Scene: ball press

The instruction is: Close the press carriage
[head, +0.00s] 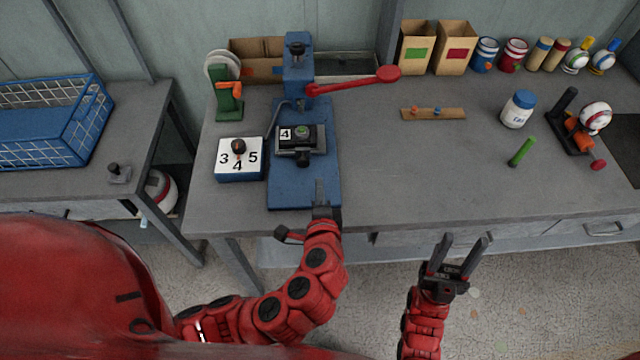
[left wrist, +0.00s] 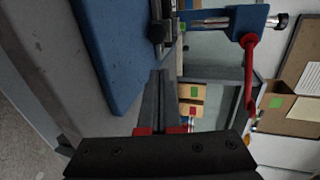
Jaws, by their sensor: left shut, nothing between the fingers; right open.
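The blue press (head: 305,185) stands on the grey workbench, with a long red lever (head: 345,86) reaching right from its column. The press carriage (head: 300,140) is a dark block on the press base, with a "4" tag, a green round piece on top and a black knob (head: 303,158) at its front. The knob also shows in the left wrist view (left wrist: 158,33). My left gripper (head: 320,192) is shut and empty over the front right part of the base, in front of the knob and apart from it. My right gripper (head: 462,252) is open and empty in front of the bench edge.
A wooden strip (head: 433,114), a green stick (head: 522,151) and a white jar (head: 518,109) lie right. Bench between is clear.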

